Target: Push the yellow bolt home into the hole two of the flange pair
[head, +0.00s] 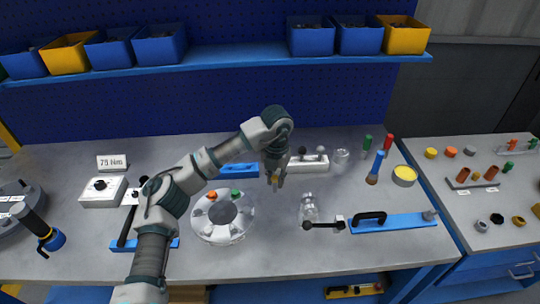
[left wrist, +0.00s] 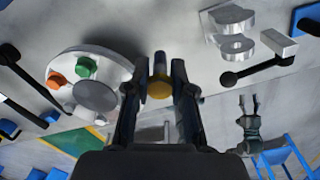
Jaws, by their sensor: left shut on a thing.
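My left gripper (head: 275,184) is shut on the yellow bolt (left wrist: 159,86), which hangs between its two fingers in the left wrist view. In the head view a bit of yellow shows at the fingertips. The round white flange pair (head: 216,235) lies on the bench to the left of the gripper, apart from the bolt. It also shows in the left wrist view (left wrist: 68,66), with an orange bolt (left wrist: 57,79) and a green bolt (left wrist: 87,67) in its rim. What seems to be my right gripper (left wrist: 249,104) shows small there, fingers apart. Hole two cannot be told apart.
A blue tray with a black handle (head: 395,222) lies farther right. A white block with knobs (head: 308,164) stands behind. Bare bench lies between flange and jar.

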